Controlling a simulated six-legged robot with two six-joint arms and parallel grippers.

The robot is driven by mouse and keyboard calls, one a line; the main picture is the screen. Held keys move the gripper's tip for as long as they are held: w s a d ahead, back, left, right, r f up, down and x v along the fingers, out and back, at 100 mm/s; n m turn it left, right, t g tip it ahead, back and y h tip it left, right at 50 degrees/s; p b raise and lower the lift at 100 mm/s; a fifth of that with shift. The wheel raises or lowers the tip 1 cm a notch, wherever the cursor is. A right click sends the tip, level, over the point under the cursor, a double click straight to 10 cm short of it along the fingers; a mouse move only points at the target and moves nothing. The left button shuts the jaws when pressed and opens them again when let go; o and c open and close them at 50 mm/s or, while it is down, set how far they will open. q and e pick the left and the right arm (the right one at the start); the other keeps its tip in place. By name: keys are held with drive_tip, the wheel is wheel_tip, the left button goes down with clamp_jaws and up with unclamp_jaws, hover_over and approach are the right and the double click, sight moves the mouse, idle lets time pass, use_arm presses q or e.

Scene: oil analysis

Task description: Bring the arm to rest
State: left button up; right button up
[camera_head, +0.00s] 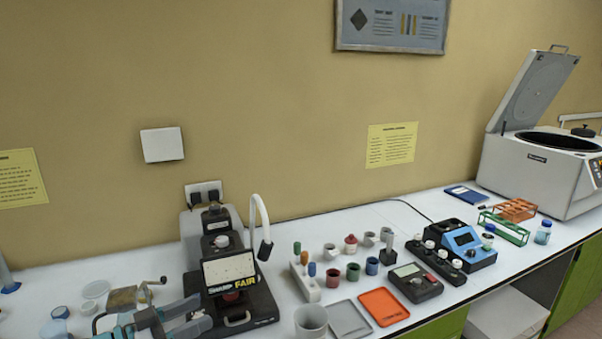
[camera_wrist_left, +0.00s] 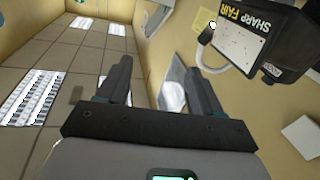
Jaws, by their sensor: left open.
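My left gripper (camera_head: 190,317) shows at the bottom left in the head view, low in front of the black-and-grey instrument (camera_head: 248,306) labelled "FAIR". Its two fingers stand apart with nothing between them. In the left wrist view the same gripper (camera_wrist_left: 158,78) is open and empty. In that view the instrument's label panel (camera_wrist_left: 238,35) shows at the upper right, upside down, apart from the fingers. My right gripper is in neither view.
Behind my left gripper lies a small cranked device (camera_head: 128,298). To the right stand a grey cup (camera_head: 311,320), an orange tray (camera_head: 384,306), small coloured cups, a blue device (camera_head: 462,243), a green rack (camera_head: 503,228) and an open centrifuge (camera_head: 530,165).

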use_arm(q)
drive_tip(key=s+d+f+n+y, duration=0.25)
drive_tip(key=d+f+n, duration=0.25)
drive_tip(key=f, duration=0.6)
drive_tip(key=s+d+f+n+y, duration=0.25)
drive_tip(key=d+f+n, duration=0.3)
drive_tip(key=f, duration=0.55)
drive_tip(key=s+f+g+y, duration=0.1)
drive_tip(key=s+f+g, duration=0.2)
drive_tip(key=s, duration=0.4)
drive_tip(key=s+a+f+g+y, duration=0.1)
drive_tip(key=s+f+g+y, duration=0.1)
drive_tip(key=s+f+g, duration=0.2)
drive_tip(key=s+f+g+y, duration=0.2)
drive_tip(key=s+f, duration=0.5)
drive_tip(key=s, duration=0.5)
drive_tip(key=shift+a+n+g, duration=0.2)
drive_tip(key=shift+n+g, duration=0.25)
drive_tip(key=shift+g, duration=0.25)
drive_tip(key=shift+f, duration=0.1)
